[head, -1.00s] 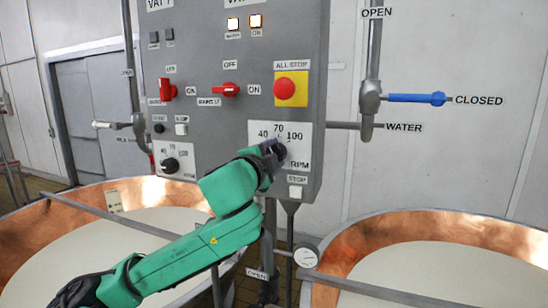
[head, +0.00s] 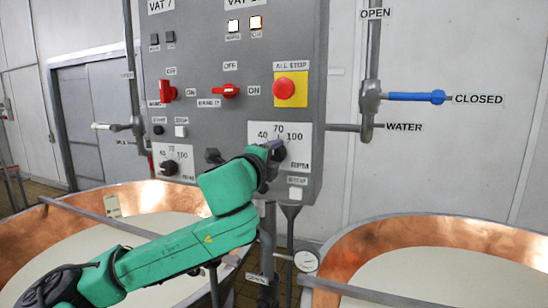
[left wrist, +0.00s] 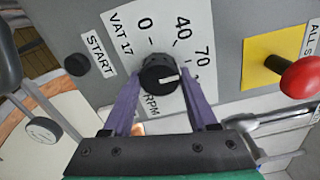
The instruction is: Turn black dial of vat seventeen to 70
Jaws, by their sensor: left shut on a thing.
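The black dial (left wrist: 160,75) of vat 17 sits on a white scale plate (left wrist: 166,40) marked 0, 40 and 70 in the left wrist view. Its white pointer line points right, close to the 70 side; I cannot tell its exact reading. My left gripper (left wrist: 160,82) has its purple fingers on either side of the dial and is shut on it. My right gripper is not in view.
The red all-stop button (head: 284,88) is above the dial. A black start button (left wrist: 77,64) and a white stop button (head: 295,192) are nearby. The vat 7 dial (head: 168,168) is to the left. Copper vats (head: 440,240) stand below, with a blue-handled water valve (head: 415,97) at right.

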